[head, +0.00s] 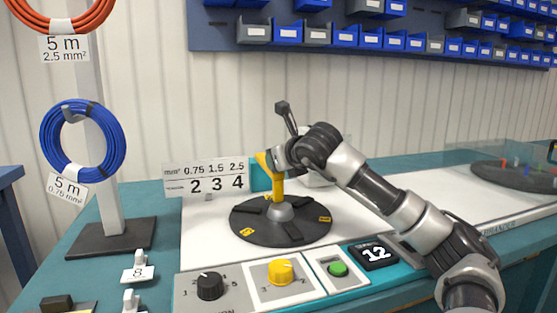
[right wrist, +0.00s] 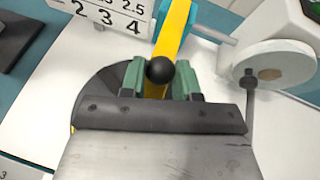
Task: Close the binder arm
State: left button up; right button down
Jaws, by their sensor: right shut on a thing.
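The binder arm is a yellow bar (head: 277,187) that stands over the dark round reel plate (head: 302,234) in the head view. In the right wrist view the yellow binder arm (right wrist: 172,38) runs up from my gripper and carries a black ball knob (right wrist: 160,70). My right gripper (head: 278,156) is at the top of the binder arm. In the right wrist view its green-padded fingers (right wrist: 160,78) are shut on the knob, one on each side. My forearm and hand hide part of the arm's top. My left gripper is not in view.
A stand with blue (head: 115,142) and orange cable coils is at left. A white wheel unit (right wrist: 272,66) stands beside my gripper.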

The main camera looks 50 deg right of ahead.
jog(key=shift+w+a+f, duration=0.1)
jog(key=shift+a+f, duration=0.1)
jog(key=shift+f, duration=0.4)
jog(key=c, duration=1.3)
grip_release()
jog(key=o, duration=0.5)
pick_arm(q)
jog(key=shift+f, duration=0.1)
pick_arm(e)
jog(key=shift+d+r, duration=0.1)
jog(key=shift+r, duration=0.1)
jog(key=shift+s+r, duration=0.15)
jog(key=shift+s, duration=0.15)
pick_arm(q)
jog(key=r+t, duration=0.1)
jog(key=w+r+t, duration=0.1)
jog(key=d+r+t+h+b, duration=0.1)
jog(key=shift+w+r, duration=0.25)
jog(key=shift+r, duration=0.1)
pick_arm(e)
jog(key=v, duration=1)
